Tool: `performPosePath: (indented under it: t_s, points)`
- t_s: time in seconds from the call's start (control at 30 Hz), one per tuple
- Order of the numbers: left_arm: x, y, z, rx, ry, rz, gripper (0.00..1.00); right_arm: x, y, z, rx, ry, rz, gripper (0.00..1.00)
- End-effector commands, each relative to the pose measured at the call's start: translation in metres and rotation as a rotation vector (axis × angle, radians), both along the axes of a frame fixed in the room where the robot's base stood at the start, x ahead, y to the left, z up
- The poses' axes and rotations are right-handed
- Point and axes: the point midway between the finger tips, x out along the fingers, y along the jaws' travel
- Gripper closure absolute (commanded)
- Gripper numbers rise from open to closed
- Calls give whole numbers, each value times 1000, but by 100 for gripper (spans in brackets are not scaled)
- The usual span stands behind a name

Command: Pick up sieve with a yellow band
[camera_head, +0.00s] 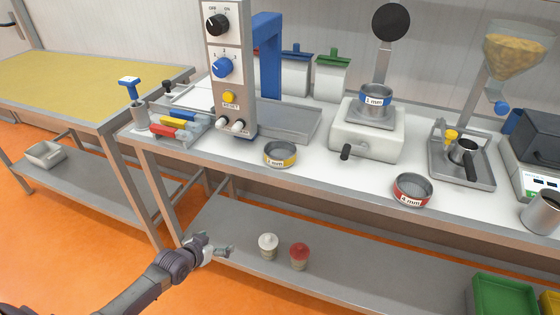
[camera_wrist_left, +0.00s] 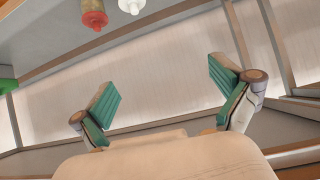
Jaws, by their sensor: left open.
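The sieve with a yellow band (camera_head: 280,154) sits on the white worktop near its front edge, below the control column in the head view. It is a round metal ring and looks empty. My left gripper (camera_head: 226,251) is in front of the table, lower than the worktop and down-left of the sieve, apart from it. In the left wrist view its two green-padded fingers (camera_wrist_left: 166,92) are spread wide with nothing between them. The sieve does not show in that view. My right gripper is not in view.
A red-banded sieve (camera_head: 412,189) stands on the worktop to the right, and a blue-banded one (camera_head: 376,100) sits on a white device (camera_head: 366,135). The lower shelf (camera_head: 350,267) holds a white-topped jar (camera_head: 268,246) and a red-topped jar (camera_head: 299,256). The worktop around the yellow-banded sieve is clear.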

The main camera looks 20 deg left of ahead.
Motion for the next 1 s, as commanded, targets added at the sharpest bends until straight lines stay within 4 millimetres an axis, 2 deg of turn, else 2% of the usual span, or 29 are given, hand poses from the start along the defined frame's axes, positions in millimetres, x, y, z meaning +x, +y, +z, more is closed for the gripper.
performPosePath:
  t_s: [0.03, 0.1, 0.13, 0.2, 0.3, 0.33, 0.4, 0.5, 0.8, 1.0]
  points:
    - [27, -3, 52, -11, -91, -41, 0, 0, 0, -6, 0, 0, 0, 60]
    - [49, -18, 119, -42, -193, -101, 0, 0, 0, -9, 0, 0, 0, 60]
    - [55, -26, 146, -55, -232, -129, 0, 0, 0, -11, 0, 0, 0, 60]
    - [61, -44, 197, -77, -299, -191, 0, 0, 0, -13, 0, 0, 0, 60]
    - [59, -68, 249, -101, -363, -269, 0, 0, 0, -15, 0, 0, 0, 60]
    - [58, -74, 259, -106, -376, -286, 0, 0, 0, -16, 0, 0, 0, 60]
    - [55, -84, 277, -116, -395, -315, 0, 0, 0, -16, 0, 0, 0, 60]
    - [58, -91, 285, -124, -406, -331, 0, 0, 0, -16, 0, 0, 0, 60]
    - [109, -113, 277, -126, -409, -331, 0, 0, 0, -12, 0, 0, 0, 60]
    - [129, -121, 270, -124, -406, -329, 0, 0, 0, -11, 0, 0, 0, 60]
